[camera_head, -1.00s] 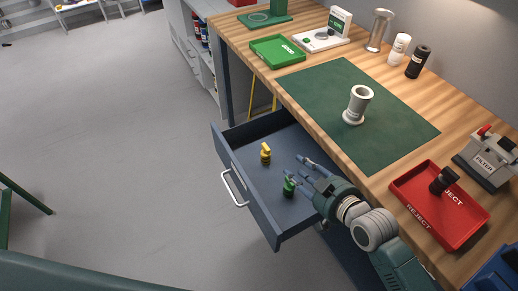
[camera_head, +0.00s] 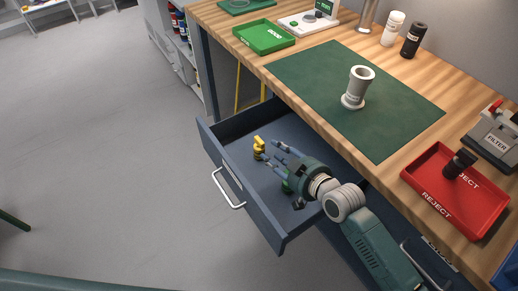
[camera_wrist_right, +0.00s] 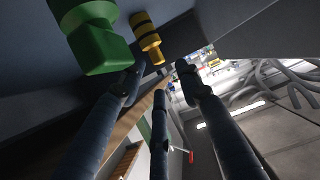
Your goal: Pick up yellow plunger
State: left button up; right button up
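The yellow plunger (camera_head: 258,147) stands in the open drawer (camera_head: 235,182), toward its far left part. It also shows in the right wrist view (camera_wrist_right: 147,36), at the top, with dark bands, beyond my fingertips. My right gripper (camera_head: 268,152) reaches over the drawer with its fingers spread and pointing at the plunger. The fingertips look close to it, but I cannot tell whether they touch. In the right wrist view the fingers (camera_wrist_right: 160,85) are apart with nothing between them. A green plunger (camera_head: 286,187) is partly hidden by the gripper; it also shows large in the wrist view (camera_wrist_right: 96,42).
The wooden bench (camera_head: 385,172) stands above the drawer. On it are a green mat (camera_head: 400,125) with a grey-white tube (camera_head: 357,88), a green tray (camera_head: 264,37) and a red reject tray (camera_head: 445,200) holding a black part (camera_head: 459,163). The drawer walls surround the plungers.

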aim_at(263, 145)
jog(key=x, duration=0.6)
jog(key=shift+w+d+f, duration=0.15)
jog(key=shift+d+f, duration=0.1)
jog(key=shift+f, duration=0.05)
grip_shut()
